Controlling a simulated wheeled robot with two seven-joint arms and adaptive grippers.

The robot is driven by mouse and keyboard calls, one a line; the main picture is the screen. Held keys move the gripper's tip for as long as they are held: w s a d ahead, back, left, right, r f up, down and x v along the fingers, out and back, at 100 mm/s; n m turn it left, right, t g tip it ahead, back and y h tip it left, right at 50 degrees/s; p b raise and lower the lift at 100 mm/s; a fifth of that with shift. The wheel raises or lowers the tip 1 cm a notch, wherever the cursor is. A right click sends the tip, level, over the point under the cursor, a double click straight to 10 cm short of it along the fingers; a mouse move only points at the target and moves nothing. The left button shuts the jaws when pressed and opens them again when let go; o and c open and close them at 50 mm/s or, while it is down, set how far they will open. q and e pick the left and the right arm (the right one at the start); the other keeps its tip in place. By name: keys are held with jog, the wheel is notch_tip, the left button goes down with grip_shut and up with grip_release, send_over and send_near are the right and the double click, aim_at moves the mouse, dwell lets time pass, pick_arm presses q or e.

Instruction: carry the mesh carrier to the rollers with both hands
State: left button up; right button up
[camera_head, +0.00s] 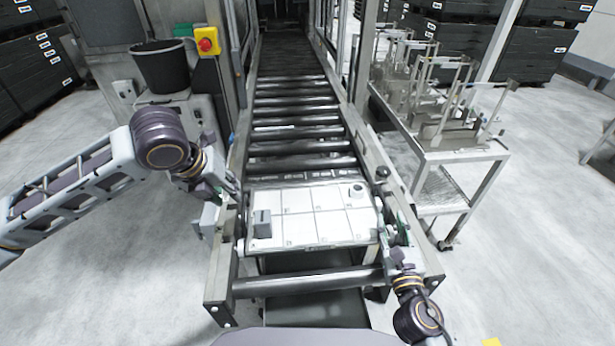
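The mesh carrier appears to be the flat, pale, rectangular tray (325,226) at the near end of the roller track, between the side rails. Its top is divided into panels. A small grey block (262,222) sits at its left and a small dark-topped piece (357,190) at its far right. The rollers (295,125) run away behind it. My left gripper (236,196) is at the tray's left edge, and my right gripper (390,236) is at its right edge. The fingers of both are small and partly hidden, so their grip is unclear. I cannot tell whether the tray rests on rollers.
A metal cart (465,156) with several wire-frame fixtures stands right of the track. A grey cabinet with a black bin (160,68) and a red emergency button (206,43) stand left. Black crates (515,70) are stacked behind. A bare roller (310,282) lies in front of the tray.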

jog(key=shift+s, duration=3)
jog(key=shift+s, duration=0.1)
